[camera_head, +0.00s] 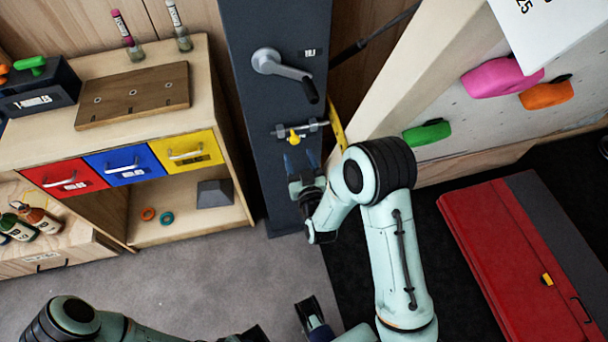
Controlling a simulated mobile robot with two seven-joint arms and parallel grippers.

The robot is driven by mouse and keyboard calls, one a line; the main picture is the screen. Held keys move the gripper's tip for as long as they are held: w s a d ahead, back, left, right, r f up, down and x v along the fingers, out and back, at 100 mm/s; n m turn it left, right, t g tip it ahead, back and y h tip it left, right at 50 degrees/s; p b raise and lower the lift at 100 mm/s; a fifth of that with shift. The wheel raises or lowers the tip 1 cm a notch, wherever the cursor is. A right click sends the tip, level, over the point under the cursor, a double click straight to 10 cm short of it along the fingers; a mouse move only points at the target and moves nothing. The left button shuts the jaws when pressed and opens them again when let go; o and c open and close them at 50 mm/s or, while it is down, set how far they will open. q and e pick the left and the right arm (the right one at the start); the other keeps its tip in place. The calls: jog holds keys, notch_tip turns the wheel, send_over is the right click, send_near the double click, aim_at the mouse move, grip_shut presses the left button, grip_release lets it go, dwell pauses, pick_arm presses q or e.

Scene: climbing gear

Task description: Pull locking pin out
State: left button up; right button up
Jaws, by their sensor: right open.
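The locking pin (312,126) is a silver bolt lying crosswise in a small bracket on the front of a dark grey post (275,195). A yellow knob (294,136) sits at its middle. My right gripper (299,161) is just below the pin, pointing up at it. Its two bluish fingertips are apart with nothing seen between them, and they look clear of the pin. My left arm comes in at the bottom left. Dark parts near the bottom middle (313,318) may belong to my left gripper, but its jaws cannot be made out.
A crank handle (285,68) sticks out of the post above the pin. A wooden cabinet (212,85) with red, blue and yellow drawers stands left. A climbing wall (440,85) with coloured holds is right, and a red folded mat (500,250) lies on the floor.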

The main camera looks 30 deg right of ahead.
jog(key=v, duration=0.6)
jog(key=shift+a, duration=0.1)
dwell(0.3)
jog(key=s+a+f+g+y+p, duration=0.25)
jog(key=s+f+g, duration=0.25)
jog(key=f, duration=0.3)
jog(key=s+a+f+g+y+p, duration=0.1)
jog(key=s+f+g+y+p, duration=0.15)
jog(key=s+f+g, duration=0.45)
jog(key=s+a+f+g+y+p, duration=0.1)
jog(key=s+a+f+g+p, duration=0.1)
jog(key=s, duration=0.4)
jog(key=s+a+f+m+g+y+p, duration=0.1)
jog(key=s+a+f+g+p, duration=0.1)
jog(key=s+a+g, duration=0.2)
jog(key=s, duration=0.3)
jog(key=shift+s+f+g+y+p, duration=0.25)
jog(key=shift+f+g+y+p, duration=0.05)
